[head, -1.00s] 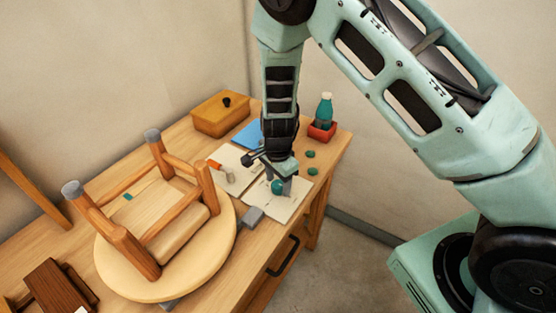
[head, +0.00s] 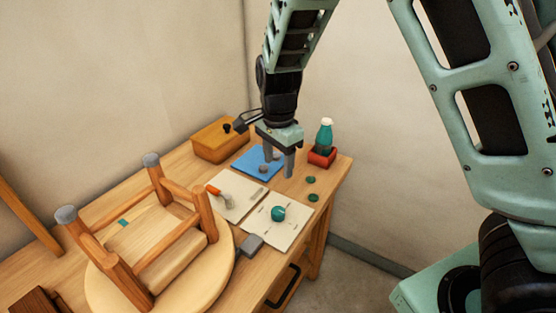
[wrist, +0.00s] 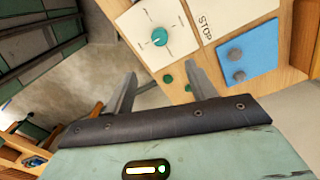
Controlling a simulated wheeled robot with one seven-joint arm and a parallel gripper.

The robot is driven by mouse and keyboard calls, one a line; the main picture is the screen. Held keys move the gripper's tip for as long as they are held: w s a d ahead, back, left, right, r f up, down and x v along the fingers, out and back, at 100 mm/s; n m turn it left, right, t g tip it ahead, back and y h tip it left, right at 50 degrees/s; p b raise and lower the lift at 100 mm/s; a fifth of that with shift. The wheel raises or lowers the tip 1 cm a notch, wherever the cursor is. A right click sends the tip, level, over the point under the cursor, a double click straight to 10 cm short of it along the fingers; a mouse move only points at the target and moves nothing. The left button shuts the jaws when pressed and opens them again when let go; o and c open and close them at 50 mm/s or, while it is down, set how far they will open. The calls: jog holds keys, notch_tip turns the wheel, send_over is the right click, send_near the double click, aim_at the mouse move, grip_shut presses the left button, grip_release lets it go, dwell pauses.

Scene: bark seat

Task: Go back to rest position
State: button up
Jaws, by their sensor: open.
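My gripper (head: 279,170) is open and empty, with its fingers pointing down above the workbench (head: 210,293). In the head view it is in front of the blue sheet, apart from the things on the bench. In the wrist view its two fingers (wrist: 160,85) stand wide apart with nothing between them. A teal knob (head: 278,213) sits on a white card (head: 292,236) below and to the right of the gripper; it also shows in the wrist view (wrist: 160,37).
An upturned stool (head: 165,290) lies at the left. A yellow box (head: 215,145), a blue sheet (head: 247,165), a white sheet (head: 228,205) and a teal bottle (head: 324,138) in a red holder (head: 321,160) are on the bench. Green discs (head: 312,198) lie at the right. A grey block (head: 250,245) lies near the front edge.

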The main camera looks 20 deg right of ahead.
dwell(0.4)
jog(key=s+a+r+n, duration=0.2)
jog(key=s+n, duration=0.5)
jog(key=s, duration=0.2)
jog(key=s+a+r+n+b, duration=0.1)
jog(key=s+a+r+n, duration=0.1)
jog(key=s+n, duration=0.5)
jog(key=s+a+r+n, duration=0.2)
jog(key=s+n, duration=0.6)
jog(key=s, duration=0.3)
jog(key=shift+y, duration=0.3)
jog(key=shift+a, duration=0.1)
